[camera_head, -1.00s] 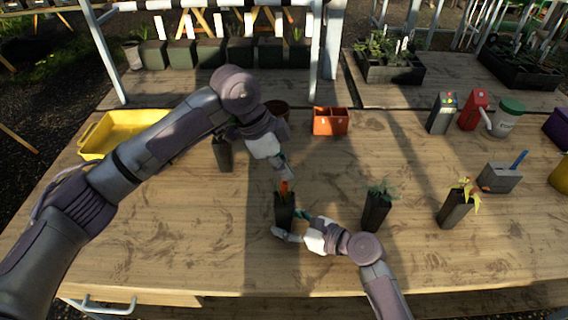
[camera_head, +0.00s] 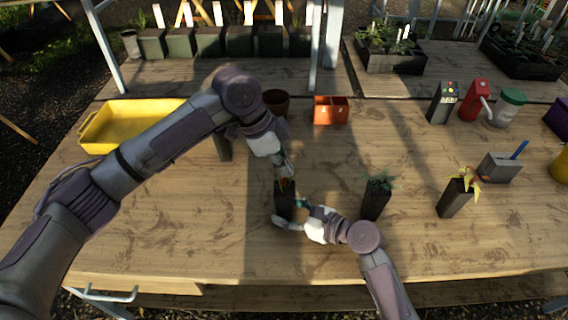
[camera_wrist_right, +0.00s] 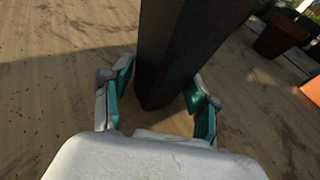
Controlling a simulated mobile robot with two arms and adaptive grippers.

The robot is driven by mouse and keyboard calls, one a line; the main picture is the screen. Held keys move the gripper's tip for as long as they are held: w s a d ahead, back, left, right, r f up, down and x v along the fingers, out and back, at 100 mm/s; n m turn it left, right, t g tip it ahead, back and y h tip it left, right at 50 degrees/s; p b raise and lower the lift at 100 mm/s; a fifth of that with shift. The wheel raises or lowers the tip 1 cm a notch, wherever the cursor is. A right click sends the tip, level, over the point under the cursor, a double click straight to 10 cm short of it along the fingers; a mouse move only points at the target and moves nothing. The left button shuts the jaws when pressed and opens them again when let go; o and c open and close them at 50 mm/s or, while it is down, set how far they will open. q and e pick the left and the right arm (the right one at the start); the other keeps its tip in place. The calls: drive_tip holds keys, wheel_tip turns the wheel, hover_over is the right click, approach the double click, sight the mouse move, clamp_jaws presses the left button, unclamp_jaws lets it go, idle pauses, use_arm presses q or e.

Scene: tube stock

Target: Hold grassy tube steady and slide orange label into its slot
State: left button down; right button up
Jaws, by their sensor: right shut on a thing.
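The grassy tube (camera_head: 284,208), a dark square pot, stands upright on the table at the front middle. My right gripper (camera_head: 287,224) is shut around its lower part; in the right wrist view the teal-lined fingers flank the dark tube (camera_wrist_right: 180,50). The orange label (camera_head: 283,184) shows as a small patch at the tube's top. My left gripper (camera_head: 287,174) is right above the tube with its fingertips at the label. They are too small to tell open from shut. The slot and most of the grass are hidden.
Two more planted tubes (camera_head: 376,200) (camera_head: 456,198) stand to the right, and another (camera_head: 223,150) is partly behind my left arm. A yellow tray (camera_head: 90,135), a brown pot (camera_head: 277,102) and an orange box (camera_head: 331,112) are farther back. The front left table is clear.

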use_arm(q)
drive_tip(key=shift+f, duration=0.25)
drive_tip(key=c, duration=1.2)
unclamp_jaws()
drive_tip(key=shift+c, duration=0.2)
drive_tip(key=v, duration=1.2)
use_arm(e)
drive_tip(key=o, duration=0.9)
drive_tip(key=shift+o, duration=0.2)
